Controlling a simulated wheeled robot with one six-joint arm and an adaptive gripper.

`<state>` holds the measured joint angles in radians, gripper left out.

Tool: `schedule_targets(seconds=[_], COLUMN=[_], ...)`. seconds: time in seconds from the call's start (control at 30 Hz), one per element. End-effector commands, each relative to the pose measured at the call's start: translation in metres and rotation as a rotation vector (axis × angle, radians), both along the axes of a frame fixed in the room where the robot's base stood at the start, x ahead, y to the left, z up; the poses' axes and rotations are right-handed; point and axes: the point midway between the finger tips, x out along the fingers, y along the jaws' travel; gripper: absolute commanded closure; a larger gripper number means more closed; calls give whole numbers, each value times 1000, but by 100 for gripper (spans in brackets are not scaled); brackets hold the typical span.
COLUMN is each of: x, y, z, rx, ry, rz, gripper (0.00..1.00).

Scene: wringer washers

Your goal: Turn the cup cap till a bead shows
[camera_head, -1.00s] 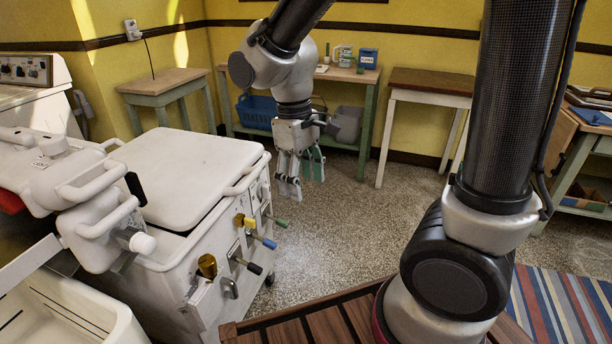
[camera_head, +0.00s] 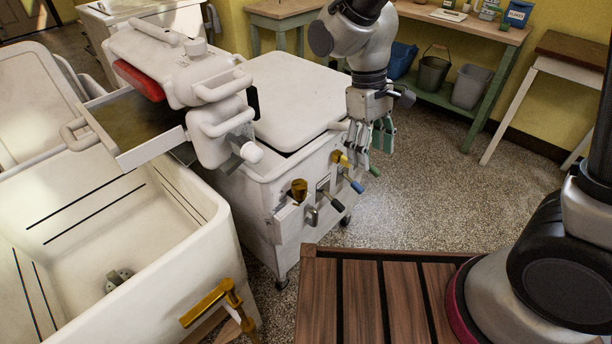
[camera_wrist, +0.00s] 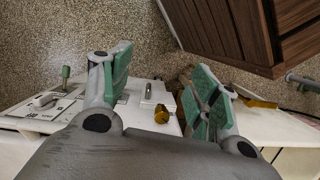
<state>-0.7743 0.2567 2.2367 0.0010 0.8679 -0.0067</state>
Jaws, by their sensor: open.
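The cup cap appears to be the brass, round-topped cup (camera_head: 299,190) on the front of the white washer (camera_head: 262,190). A brass piece (camera_wrist: 161,114) that looks like it shows between my fingers in the wrist view. My gripper (camera_head: 373,145) is open and empty, with green finger pads. In the head view it hangs by the washer's far front corner, to the right of the cup and apart from it. The pads (camera_wrist: 160,66) stand wide apart in the wrist view. No bead can be made out.
Black-, blue- and green-tipped levers (camera_head: 331,203) and a yellow handle (camera_head: 340,159) stick out beside the cup. A slatted wooden platform (camera_head: 390,300) is in front. Speckled floor is open at right.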

Motion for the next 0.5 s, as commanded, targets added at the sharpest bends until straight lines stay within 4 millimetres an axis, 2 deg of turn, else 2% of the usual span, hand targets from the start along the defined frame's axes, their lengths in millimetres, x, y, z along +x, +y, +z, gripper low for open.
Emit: schedule_targets(seconds=[0.03,0.2,0.27,0.3,0.37,0.5], x=[6,33,50,61,68,67], y=[28,115,141,152,161,160], z=[-18,-63,-69,-62,-60,-74], rx=[-6,38,81,114,141,140], ry=[0,-69,-112,-143,-167,-170], rz=[21,-4,-55,-90,-134,-159], gripper=[39,39,39,39,39,39])
